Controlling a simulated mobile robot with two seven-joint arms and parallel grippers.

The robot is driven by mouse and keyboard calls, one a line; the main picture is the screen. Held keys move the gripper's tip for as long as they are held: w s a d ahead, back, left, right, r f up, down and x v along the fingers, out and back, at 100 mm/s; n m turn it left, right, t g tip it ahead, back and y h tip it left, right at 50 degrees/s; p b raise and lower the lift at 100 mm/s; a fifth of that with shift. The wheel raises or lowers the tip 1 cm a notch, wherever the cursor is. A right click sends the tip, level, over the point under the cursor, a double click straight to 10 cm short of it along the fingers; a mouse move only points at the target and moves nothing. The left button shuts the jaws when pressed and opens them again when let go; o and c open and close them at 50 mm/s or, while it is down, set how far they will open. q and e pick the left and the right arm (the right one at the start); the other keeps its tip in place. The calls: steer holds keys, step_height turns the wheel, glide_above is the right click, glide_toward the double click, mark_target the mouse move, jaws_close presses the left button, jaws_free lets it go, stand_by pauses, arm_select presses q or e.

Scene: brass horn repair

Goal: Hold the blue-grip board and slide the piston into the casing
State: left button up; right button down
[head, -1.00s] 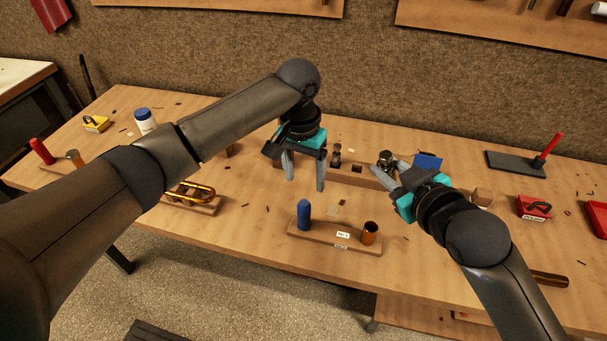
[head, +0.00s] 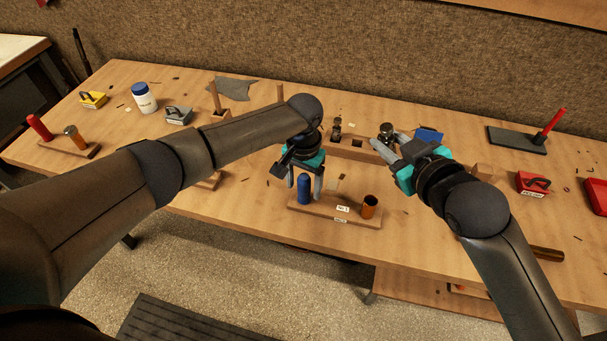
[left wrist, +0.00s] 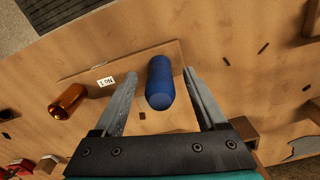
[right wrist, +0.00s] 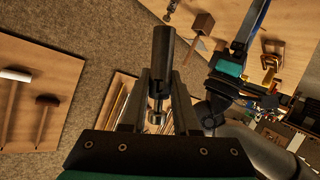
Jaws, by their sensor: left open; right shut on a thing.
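The wooden board (head: 325,208) lies on the bench with an upright blue grip (head: 304,190) at its left end and the open-topped brass casing (head: 370,205) at its right end. My left gripper (head: 305,186) is open above the board. In the left wrist view the blue grip (left wrist: 160,82) stands between the open fingers, with gaps on both sides; the casing (left wrist: 67,102) is to the left. My right gripper (head: 385,142) is shut on the piston (head: 387,130), up and behind the casing. The right wrist view shows the piston (right wrist: 162,62) as a dark grey cylinder with a thinner stem.
A long wooden rack (head: 350,153) lies behind the board. A blue block (head: 429,136) is near my right gripper. A dark plate with a red grip (head: 515,140) and a red labelled block (head: 533,183) are at the right. The bench's front edge is close below the board.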

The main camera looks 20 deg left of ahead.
arm_select(q)
steer(key=shift+f, duration=0.1)
steer(key=shift+c, duration=0.3)
jaws_close()
stand_by(0.5)
